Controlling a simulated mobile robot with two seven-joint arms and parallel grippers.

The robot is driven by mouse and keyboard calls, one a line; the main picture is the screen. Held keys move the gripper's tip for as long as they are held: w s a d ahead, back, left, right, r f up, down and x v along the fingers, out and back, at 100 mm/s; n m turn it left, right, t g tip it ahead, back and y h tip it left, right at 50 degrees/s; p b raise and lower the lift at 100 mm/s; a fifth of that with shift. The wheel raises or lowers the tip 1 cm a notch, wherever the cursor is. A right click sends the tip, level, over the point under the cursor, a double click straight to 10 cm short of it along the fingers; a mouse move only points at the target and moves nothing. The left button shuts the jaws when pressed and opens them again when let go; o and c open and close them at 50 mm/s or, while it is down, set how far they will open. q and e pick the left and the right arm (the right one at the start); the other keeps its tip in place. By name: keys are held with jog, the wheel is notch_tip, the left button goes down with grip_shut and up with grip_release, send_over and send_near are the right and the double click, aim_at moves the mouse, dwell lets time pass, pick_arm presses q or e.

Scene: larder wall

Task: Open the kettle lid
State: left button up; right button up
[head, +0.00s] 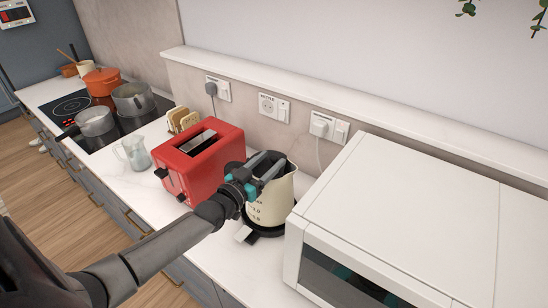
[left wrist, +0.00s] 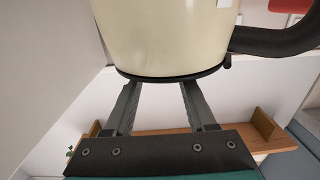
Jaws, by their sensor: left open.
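The cream kettle (head: 270,208) stands upright on its dark base (head: 262,232) on the counter. My left gripper (head: 268,170) is at the kettle's top, hiding most of the lid and part of the handle side. In the left wrist view the cream kettle body (left wrist: 165,35) fills the top, with a dark rim along its lower edge and a black handle (left wrist: 280,40) at right. There my left gripper (left wrist: 158,88) has its two fingers apart, tips by the rim, with nothing between them. I cannot tell whether the lid is shut. My right gripper is not seen.
A red toaster (head: 215,170) stands close left of the kettle. A large white appliance (head: 390,205) stands close on the right. A glass jug (head: 133,153), pots and a hob (head: 72,106) are farther left. A wall shelf (head: 330,90) runs behind.

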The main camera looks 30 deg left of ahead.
pick_arm(q)
jog(key=shift+w+d, duration=0.1)
jog(key=shift+w, duration=1.15)
jog(key=shift+c, duration=0.2)
grip_shut()
dwell(0.4)
